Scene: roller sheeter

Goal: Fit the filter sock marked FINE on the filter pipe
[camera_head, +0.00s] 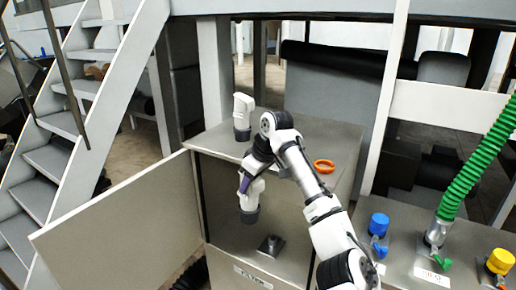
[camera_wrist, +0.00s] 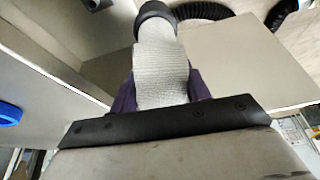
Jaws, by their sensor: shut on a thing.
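My gripper (camera_head: 246,182), with purple fingers, is shut on a white filter sock (camera_head: 250,200) with a dark collar at its lower end. The sock hangs roughly upright inside the open cabinet, above and a little left of a short dark pipe stub (camera_head: 271,245), apart from it. In the wrist view the woven white sock (camera_wrist: 160,70) sits between the purple fingers, its dark collar pointing away. A second white sock with a dark collar (camera_head: 242,115) stands on the cabinet top at the back left. No FINE marking is readable on either sock.
The cabinet (camera_head: 222,141) has its door (camera_head: 122,220) swung open to the left. An orange ring (camera_head: 324,166) lies on its top. At right are a blue-capped fitting (camera_head: 379,224), a green hose (camera_head: 480,160) and a yellow-capped fitting (camera_head: 500,261). Stairs stand at far left.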

